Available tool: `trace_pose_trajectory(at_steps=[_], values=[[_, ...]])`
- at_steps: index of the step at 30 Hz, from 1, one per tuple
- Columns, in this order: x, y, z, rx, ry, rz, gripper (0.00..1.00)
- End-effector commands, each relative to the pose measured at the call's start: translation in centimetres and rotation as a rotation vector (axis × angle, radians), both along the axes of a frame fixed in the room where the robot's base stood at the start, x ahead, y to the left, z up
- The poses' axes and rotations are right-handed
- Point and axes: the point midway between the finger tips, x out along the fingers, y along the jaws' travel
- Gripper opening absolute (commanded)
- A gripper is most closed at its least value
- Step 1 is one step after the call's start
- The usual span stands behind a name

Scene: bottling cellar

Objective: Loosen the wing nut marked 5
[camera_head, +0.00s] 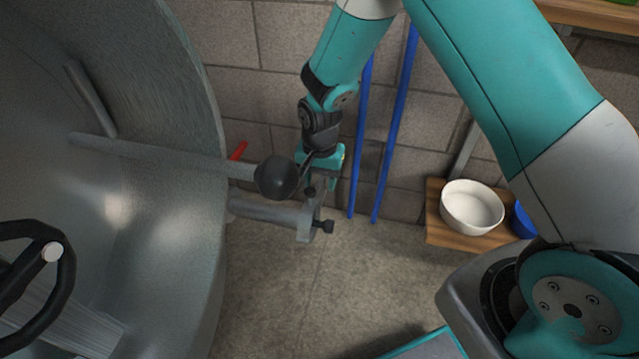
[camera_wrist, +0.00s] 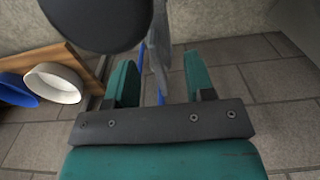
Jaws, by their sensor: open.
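A grey pipe with an end flange (camera_head: 306,222) sticks out from the steel tank. A dark wing-like fastener (camera_head: 324,227) sits at the flange's lower right, and another small dark one (camera_head: 310,192) shows at its top. No number 5 is legible on either, so I cannot tell which is marked 5. My gripper (camera_head: 331,183) is open just above and beside the flange. In the wrist view my gripper (camera_wrist: 161,72) has its two teal fingers apart, with a narrow grey piece (camera_wrist: 160,45), possibly the flange, beyond and between them. I cannot tell whether they touch.
A black ball knob (camera_head: 277,177) on a steel rod is close left of my gripper; a dark round shape (camera_wrist: 95,18) looms in the wrist view. The tank (camera_head: 165,215) fills the left. Blue pipes (camera_head: 393,120) run behind. A white bowl (camera_head: 472,206) sits on a wooden shelf.

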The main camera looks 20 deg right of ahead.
Motion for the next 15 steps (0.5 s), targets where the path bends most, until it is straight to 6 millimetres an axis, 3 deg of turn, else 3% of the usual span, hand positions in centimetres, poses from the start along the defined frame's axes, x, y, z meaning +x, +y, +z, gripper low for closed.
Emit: trace_pose_trajectory(at_steps=[11,15], values=[[0.03,0.00,-0.64,0.000,-0.001,0.000,0.49],[0.01,0.00,-0.63,0.000,-0.001,0.000,0.19]])
